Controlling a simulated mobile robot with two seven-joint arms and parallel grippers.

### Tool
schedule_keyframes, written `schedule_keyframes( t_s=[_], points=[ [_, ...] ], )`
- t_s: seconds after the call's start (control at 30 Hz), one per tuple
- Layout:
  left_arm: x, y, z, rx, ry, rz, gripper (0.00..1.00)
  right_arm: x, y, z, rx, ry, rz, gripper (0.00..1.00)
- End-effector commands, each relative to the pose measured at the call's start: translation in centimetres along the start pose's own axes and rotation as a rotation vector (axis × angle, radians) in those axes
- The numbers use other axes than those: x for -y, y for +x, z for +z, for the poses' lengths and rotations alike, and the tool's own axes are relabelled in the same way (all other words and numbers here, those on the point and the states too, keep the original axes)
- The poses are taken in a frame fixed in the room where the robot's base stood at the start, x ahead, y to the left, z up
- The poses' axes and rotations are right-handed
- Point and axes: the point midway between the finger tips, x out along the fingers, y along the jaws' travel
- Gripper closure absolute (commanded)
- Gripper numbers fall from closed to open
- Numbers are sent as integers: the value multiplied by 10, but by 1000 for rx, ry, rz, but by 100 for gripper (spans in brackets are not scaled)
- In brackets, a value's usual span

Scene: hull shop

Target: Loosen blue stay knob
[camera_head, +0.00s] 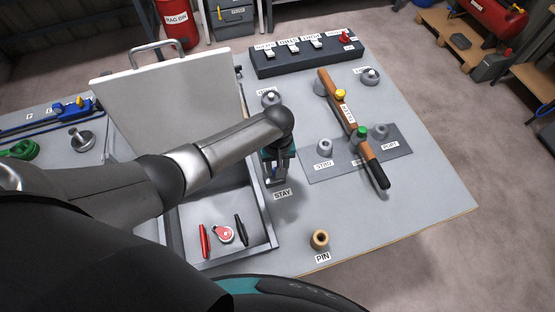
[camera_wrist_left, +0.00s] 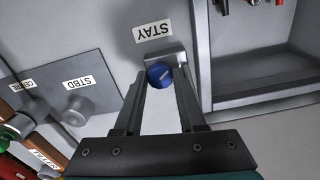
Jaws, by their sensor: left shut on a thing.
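The blue stay knob (camera_wrist_left: 160,75) sits on a small grey bracket by the STAY label (camera_wrist_left: 154,32) in the left wrist view. My left gripper (camera_wrist_left: 163,80) has one finger on each side of the knob and is shut on it. In the head view my left gripper (camera_head: 274,178) points down at the table just above the STAY label (camera_head: 282,194). The knob is mostly hidden there by my arm and fingers. My right gripper is in neither view.
An open case with a raised pale lid (camera_head: 165,105) stands left of the gripper, its tray (camera_head: 262,243) holding several small tools. A wooden tiller (camera_head: 345,115) lies right, over a grey plate (camera_head: 325,178). A PIN piece (camera_head: 319,239) stands in front; the right front table is clear.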

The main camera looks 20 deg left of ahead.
Motion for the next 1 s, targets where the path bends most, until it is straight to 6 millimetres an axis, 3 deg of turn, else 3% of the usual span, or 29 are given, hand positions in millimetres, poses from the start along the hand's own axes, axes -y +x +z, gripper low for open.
schedule_keyframes(
  t_s=[0.03,0.4,1.0],
  points=[
    [0,-4,2,6,-49,-2,100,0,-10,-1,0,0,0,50],
    [0,-2,2,5,-399,-2,100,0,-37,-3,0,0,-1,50],
    [0,-1,1,2,-968,-2,100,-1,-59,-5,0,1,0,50]
  ],
)
